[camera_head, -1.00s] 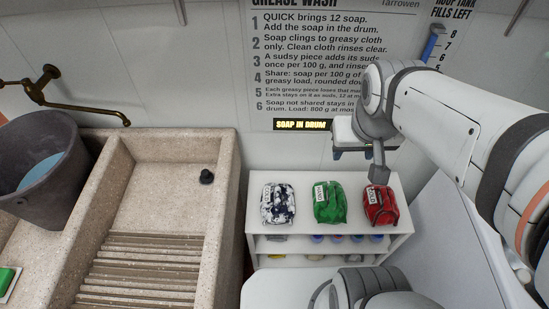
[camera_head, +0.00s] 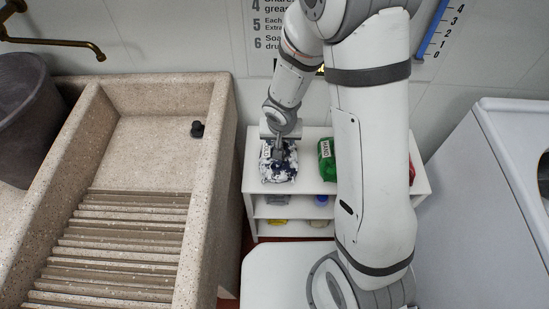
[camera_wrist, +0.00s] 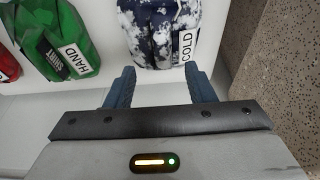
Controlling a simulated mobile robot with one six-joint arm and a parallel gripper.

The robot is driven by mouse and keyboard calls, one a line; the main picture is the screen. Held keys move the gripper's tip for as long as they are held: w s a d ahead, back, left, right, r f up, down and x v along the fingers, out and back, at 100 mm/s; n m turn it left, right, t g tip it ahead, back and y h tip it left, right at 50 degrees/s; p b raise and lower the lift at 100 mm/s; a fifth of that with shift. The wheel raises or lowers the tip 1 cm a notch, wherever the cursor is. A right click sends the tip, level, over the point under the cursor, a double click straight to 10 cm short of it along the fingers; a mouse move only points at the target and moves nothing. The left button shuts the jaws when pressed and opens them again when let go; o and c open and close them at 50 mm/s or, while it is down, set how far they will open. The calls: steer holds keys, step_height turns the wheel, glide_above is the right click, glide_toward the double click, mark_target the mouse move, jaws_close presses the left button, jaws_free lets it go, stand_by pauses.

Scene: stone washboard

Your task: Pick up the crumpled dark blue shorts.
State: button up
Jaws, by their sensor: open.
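The crumpled dark blue shorts (camera_head: 279,172), mottled with white, lie on top of the white shelf unit, at its left end, in the head view. In the wrist view the shorts (camera_wrist: 155,35) are at the top middle, with a white "COLD" tag on their right side. My gripper (camera_wrist: 161,88) is open, with two blue fingers apart and nothing between them. In the head view my gripper (camera_head: 278,150) is over the shorts and hides part of them. In the wrist view the fingertips point toward the near edge of the shorts; I cannot tell whether they touch.
A green garment (camera_head: 327,160) tagged "HAND" lies to the right, and a red one (camera_head: 411,173) shows behind my arm. The stone washboard sink (camera_head: 195,245) stands left of the white shelf unit (camera_head: 310,188). A white machine (camera_head: 470,190) stands at the right.

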steer(key=b+x, duration=0.2)
steer(key=x, duration=0.5)
steer(key=shift+w+a+b, duration=0.1)
steer(key=shift+a+b, duration=0.1)
steer(key=shift+b, duration=0.2)
steer(key=shift+c, duration=0.2)
jaws_close()
stand_by(0.7)
